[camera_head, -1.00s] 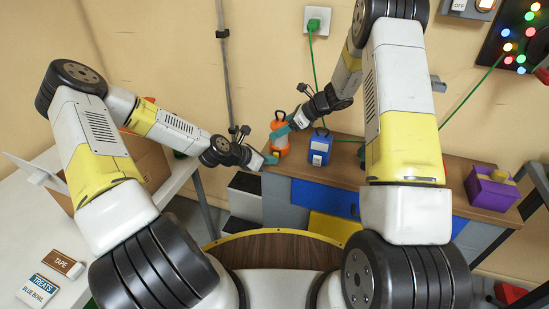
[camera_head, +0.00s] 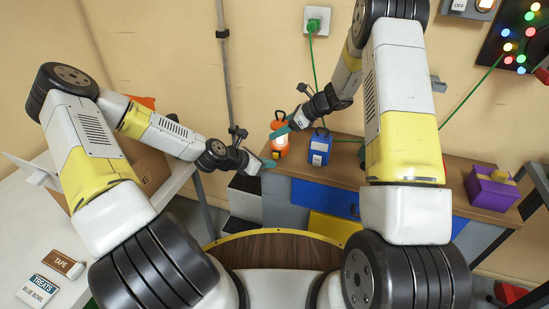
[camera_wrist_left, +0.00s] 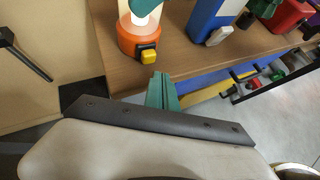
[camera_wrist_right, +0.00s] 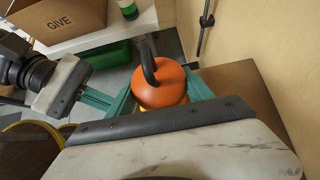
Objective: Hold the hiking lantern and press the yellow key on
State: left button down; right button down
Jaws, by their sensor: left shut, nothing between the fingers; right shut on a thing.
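The hiking lantern (camera_head: 280,143) is orange with a black handle and stands upright on the wooden top at the wall. In the left wrist view its pale middle section (camera_wrist_left: 144,14) looks bright, as if lit. The yellow key (camera_wrist_left: 149,57) sits on a dark block at the front of its orange base.
A purple box (camera_head: 491,190) is further right. A green cable (camera_head: 313,65) hangs from the wall socket. A carton (camera_wrist_right: 60,18) stands on the white table at left.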

pick_arm(q)
jog(key=shift+s+a, duration=0.3)
jog(key=shift+s, duration=0.6)
jog(key=shift+s+a, duration=0.3)
jog(key=shift+s, duration=0.65)
jog(key=shift+s+a, duration=0.3)
jog(key=shift+s, duration=0.6)
pick_arm(e)
jog(key=shift+c, duration=1.6)
grip_release()
jog(key=shift+o, duration=0.4)
jog(key=shift+o, duration=1.2)
